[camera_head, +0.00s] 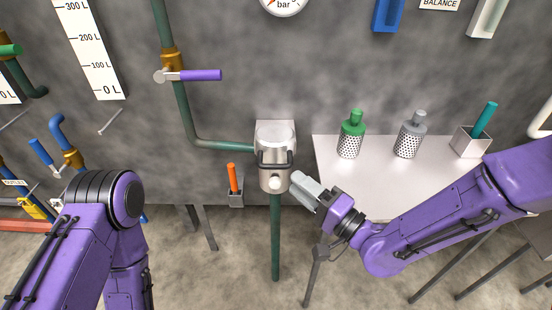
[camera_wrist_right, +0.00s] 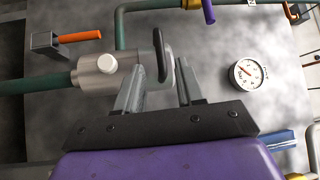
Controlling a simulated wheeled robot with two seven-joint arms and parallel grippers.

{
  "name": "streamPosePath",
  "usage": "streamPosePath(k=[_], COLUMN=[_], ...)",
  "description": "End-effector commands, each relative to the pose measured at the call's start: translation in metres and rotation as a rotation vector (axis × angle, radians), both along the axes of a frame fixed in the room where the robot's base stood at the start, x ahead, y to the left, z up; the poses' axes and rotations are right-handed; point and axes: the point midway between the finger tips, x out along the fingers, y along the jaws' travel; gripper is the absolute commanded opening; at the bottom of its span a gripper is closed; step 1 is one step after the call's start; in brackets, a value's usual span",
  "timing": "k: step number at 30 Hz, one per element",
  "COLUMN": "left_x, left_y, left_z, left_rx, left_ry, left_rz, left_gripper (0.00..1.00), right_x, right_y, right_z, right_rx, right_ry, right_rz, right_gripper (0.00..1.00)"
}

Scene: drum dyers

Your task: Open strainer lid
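The strainer is a silver cylindrical housing (camera_head: 273,179) on a green pipe. Its pale round lid (camera_head: 277,136) sits on top, and a black bar handle (camera_head: 290,160) shows at its front. My right gripper (camera_head: 300,190) is just right of and below the handle. In the wrist view its fingers (camera_wrist_right: 160,78) are apart with nothing clamped. My left arm shows at lower left; its gripper is out of view.
A pale table (camera_head: 385,188) to the right holds a green strainer basket (camera_head: 351,135), a grey one (camera_head: 410,135) and a box (camera_head: 470,143) with a teal handle. A small holder (camera_head: 236,199) with an orange handle is left of the strainer. A purple-handled valve (camera_head: 200,75) is above left.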

Motion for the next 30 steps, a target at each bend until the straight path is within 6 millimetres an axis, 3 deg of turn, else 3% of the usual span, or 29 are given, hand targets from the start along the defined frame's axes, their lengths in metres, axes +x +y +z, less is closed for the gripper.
streamPosePath(k=[10,21,25,30], left_x=[0.000,0.000,0.000,0.000], left_y=[0.000,0.000,0.000,0.000], left_z=[0.014,0.014,0.014,0.015], left_rx=[0.000,0.000,0.000,0.000], left_ry=[0.000,0.000,0.000,0.000], left_rz=[0.000,0.000,0.000,0.000], left_gripper=[0.00,0.00,0.00,0.00], right_x=[0.049,0.057,0.057,0.057], right_y=[0.046,0.056,0.056,0.056], right_z=[0.010,0.010,0.010,0.011], right_rx=[-0.002,0.000,0.000,-0.001], right_ry=[-0.001,0.001,0.001,0.001], right_rz=[-0.008,-0.006,-0.006,-0.005], right_gripper=[0.38,0.38,0.00,0.00])
